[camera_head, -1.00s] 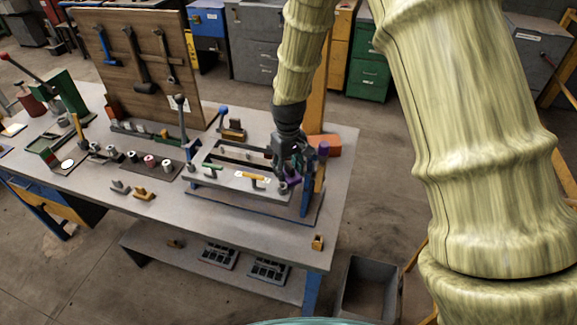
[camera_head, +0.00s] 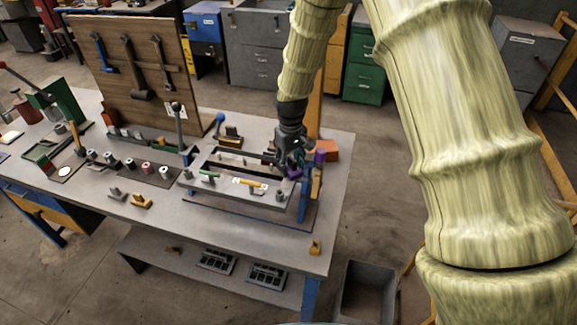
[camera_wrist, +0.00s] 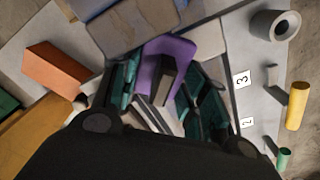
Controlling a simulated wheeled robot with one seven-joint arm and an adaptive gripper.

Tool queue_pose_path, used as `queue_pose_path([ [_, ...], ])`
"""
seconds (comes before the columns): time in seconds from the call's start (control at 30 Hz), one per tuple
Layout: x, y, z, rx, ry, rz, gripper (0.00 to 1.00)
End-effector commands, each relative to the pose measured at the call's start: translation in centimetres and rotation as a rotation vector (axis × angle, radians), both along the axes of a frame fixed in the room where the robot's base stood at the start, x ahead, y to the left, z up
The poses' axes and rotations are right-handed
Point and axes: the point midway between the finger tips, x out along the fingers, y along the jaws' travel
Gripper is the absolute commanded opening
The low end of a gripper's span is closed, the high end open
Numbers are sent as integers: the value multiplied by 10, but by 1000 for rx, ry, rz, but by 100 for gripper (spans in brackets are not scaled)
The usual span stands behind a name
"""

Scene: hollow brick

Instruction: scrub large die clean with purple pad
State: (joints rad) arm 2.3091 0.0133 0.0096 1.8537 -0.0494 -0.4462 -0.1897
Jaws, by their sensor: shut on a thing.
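My gripper (camera_head: 291,160) is shut on the purple pad (camera_wrist: 178,58), over the right end of the fixture on the bench. In the wrist view the pad lies between the two teal fingers (camera_wrist: 165,95), with a dark grey block-like part in its middle. The pad's far edge is close to a large grey-brown stained block (camera_wrist: 135,28), perhaps the large die; I cannot tell whether they touch. In the head view a bit of purple (camera_head: 294,173) shows below the fingers, and my gripper hides most of what is there.
An orange-red block (camera_wrist: 57,72) lies beside the fixture, and a blue post (camera_head: 304,190) stands close at the right. A yellow cylinder (camera_wrist: 297,105) and a grey ring (camera_wrist: 275,25) sit on the numbered plate. Levers and a tool board (camera_head: 130,70) stand to the left.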

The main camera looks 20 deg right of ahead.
Motion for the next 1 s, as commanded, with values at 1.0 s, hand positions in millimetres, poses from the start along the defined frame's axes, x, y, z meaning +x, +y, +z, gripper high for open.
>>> queue_pose_path([
  [1.0,25,-16,6,-2,-12,0,6],
])
